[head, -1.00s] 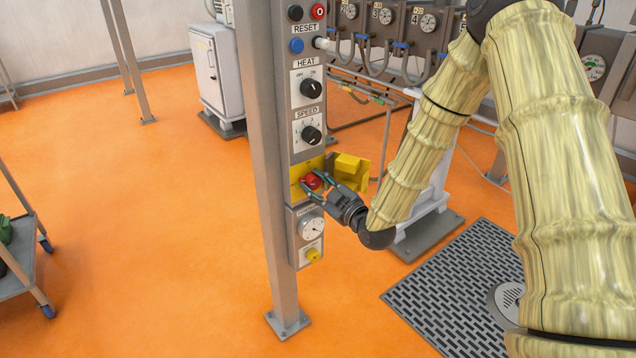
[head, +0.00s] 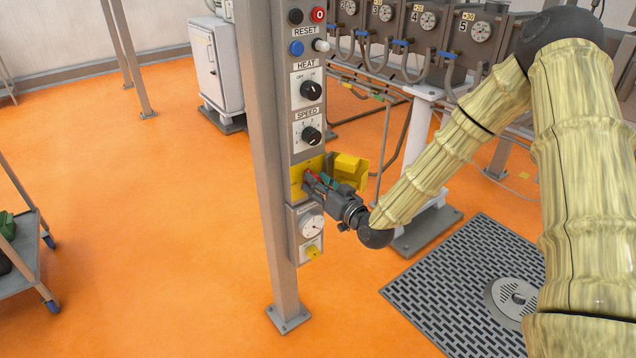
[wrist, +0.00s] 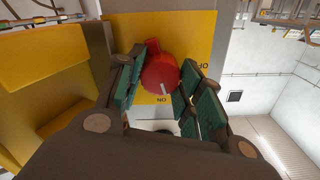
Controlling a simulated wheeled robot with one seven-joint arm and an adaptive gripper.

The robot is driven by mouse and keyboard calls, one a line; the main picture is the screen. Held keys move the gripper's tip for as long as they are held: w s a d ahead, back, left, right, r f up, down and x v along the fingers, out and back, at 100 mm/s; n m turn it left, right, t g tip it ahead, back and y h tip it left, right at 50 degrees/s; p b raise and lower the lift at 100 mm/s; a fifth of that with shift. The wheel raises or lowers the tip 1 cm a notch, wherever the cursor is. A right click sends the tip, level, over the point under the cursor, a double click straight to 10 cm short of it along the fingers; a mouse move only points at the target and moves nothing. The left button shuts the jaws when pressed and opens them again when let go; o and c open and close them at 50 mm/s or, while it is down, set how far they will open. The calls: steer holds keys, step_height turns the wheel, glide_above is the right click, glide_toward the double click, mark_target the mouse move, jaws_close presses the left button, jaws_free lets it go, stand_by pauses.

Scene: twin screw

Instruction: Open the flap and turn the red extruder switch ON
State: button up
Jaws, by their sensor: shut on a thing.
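The red switch (wrist: 160,72) sits on a yellow plate (wrist: 206,30) in the wrist view. Its white mark points down in that picture, close to the upside-down "ON" lettering; "OFF" lettering is to the right. My gripper (wrist: 159,85) is shut on the switch, with green finger pads on both sides of it. In the head view my gripper (head: 315,180) is at the yellow plate (head: 298,180) and mostly hides the switch. The yellow flap (head: 350,166) stands open to the right of the plate; it fills the left of the wrist view (wrist: 40,70).
The panel is on a grey post (head: 270,200). Above the switch are the speed knob (head: 311,135) and heat knob (head: 310,90); below are a gauge (head: 311,224) and a yellow knob (head: 313,252). Orange floor left of the post is clear up to a cart (head: 22,262).

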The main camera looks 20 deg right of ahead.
steer(key=shift+d+m, duration=0.1)
steer(key=shift+m, duration=1.5)
steer(key=o, duration=1)
steer(key=shift+d, duration=0.1)
steer(key=v, duration=1.1)
steer(key=shift+s, duration=0.45)
